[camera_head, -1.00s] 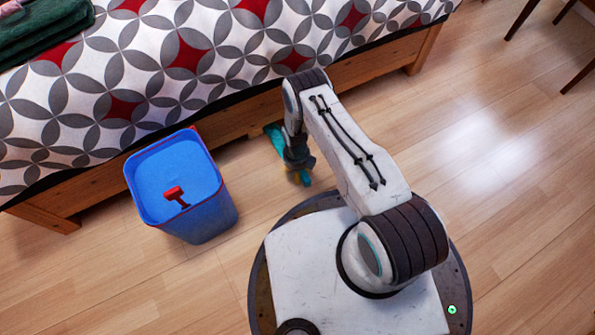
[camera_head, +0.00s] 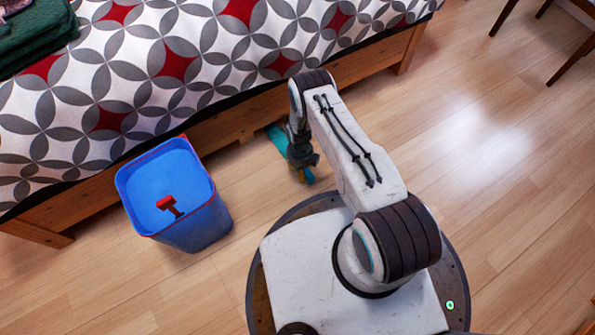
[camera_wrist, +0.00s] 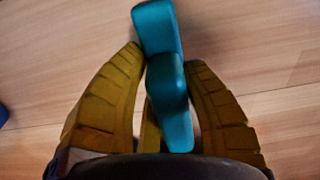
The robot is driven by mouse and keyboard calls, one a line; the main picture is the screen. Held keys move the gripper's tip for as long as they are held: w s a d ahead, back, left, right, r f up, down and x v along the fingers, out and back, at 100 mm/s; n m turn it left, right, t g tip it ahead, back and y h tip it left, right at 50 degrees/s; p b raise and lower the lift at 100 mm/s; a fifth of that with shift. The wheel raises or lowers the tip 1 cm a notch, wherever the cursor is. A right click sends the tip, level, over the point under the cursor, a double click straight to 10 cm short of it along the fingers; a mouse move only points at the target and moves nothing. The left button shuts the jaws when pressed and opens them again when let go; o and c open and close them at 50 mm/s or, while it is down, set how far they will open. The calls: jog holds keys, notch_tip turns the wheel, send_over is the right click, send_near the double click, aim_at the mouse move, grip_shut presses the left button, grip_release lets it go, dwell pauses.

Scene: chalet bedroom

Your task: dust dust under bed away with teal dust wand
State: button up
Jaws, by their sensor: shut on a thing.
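The teal dust wand (camera_wrist: 160,35) is clasped between the yellow fingers of my gripper (camera_wrist: 165,75) in the wrist view. In the head view the teal wand (camera_head: 277,137) shows beside my gripper (camera_head: 303,172), pointing toward the bed's lower edge, low over the floor. The bed (camera_head: 225,125) has a wooden frame and a patterned cover in grey, white and red. The space under it is dark, and I cannot make out any dust there. My arm hides part of the wand and gripper in the head view.
A blue bin (camera_head: 205,225) with a small red object (camera_head: 168,204) in it stands left of my gripper, close to the bed. Dark chair legs (camera_head: 572,60) are at the top right. The wooden floor (camera_head: 490,210) on the right is clear.

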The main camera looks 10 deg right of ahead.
jog(key=shift+w+d+f, duration=0.1)
jog(key=shift+w+d, duration=0.1)
jog(key=shift+d, duration=0.5)
jog(key=shift+w+d+r, duration=0.1)
jog(key=shift+w+d, duration=0.1)
jog(key=shift+d, duration=0.45)
jog(key=shift+w+d+f, duration=0.1)
jog(key=shift+w+d, duration=0.1)
jog(key=shift+d, duration=0.5)
jog(key=shift+d, duration=0.1)
